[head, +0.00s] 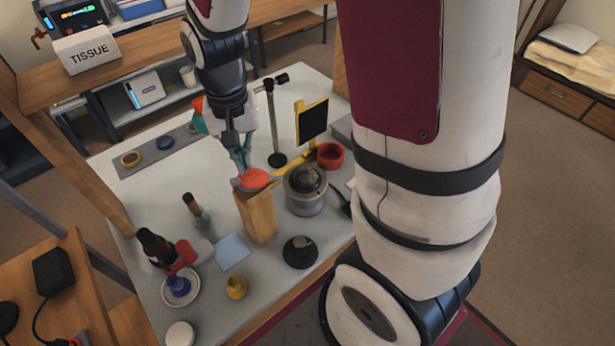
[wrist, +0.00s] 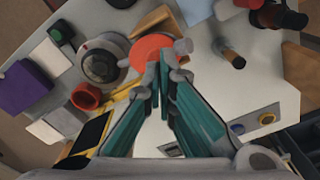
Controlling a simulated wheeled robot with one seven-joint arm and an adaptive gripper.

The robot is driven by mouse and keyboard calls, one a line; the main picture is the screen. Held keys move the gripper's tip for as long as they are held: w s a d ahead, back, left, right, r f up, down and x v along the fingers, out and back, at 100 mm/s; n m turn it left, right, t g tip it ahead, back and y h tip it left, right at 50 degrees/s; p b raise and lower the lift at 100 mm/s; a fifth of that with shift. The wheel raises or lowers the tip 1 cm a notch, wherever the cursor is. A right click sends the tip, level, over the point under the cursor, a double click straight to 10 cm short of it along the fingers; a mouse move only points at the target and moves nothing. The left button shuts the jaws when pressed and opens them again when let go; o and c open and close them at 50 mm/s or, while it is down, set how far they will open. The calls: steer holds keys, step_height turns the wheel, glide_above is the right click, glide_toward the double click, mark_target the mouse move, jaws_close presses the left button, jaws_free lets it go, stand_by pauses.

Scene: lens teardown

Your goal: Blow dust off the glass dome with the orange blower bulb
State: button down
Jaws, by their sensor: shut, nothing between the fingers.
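The orange blower bulb (head: 256,179), with a pale nozzle, lies on top of an upright wooden block (head: 258,218). It also shows in the wrist view (wrist: 149,45), just beyond the fingertips. My gripper (head: 241,166) is shut and empty, its fingertips (wrist: 160,72) close to the bulb; I cannot tell whether they touch it. A dark, shiny dome (head: 308,178), apparently the glass dome, sits in a grey round housing just right of the block. It shows left of the bulb in the wrist view (wrist: 100,65). Any dust is too small to see.
A black stand (head: 277,130), a dark panel on a yellow frame (head: 312,120) and a red bowl (head: 330,155) stand behind the housing. A black round piece (head: 300,252), a yellow pot (head: 237,287) and bottles lie nearer.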

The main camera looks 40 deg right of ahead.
stand_by(0.4)
steer(key=shift+r+p, duration=1.45)
steer(key=shift+r, duration=1.05)
steer(key=shift+w, duration=0.1)
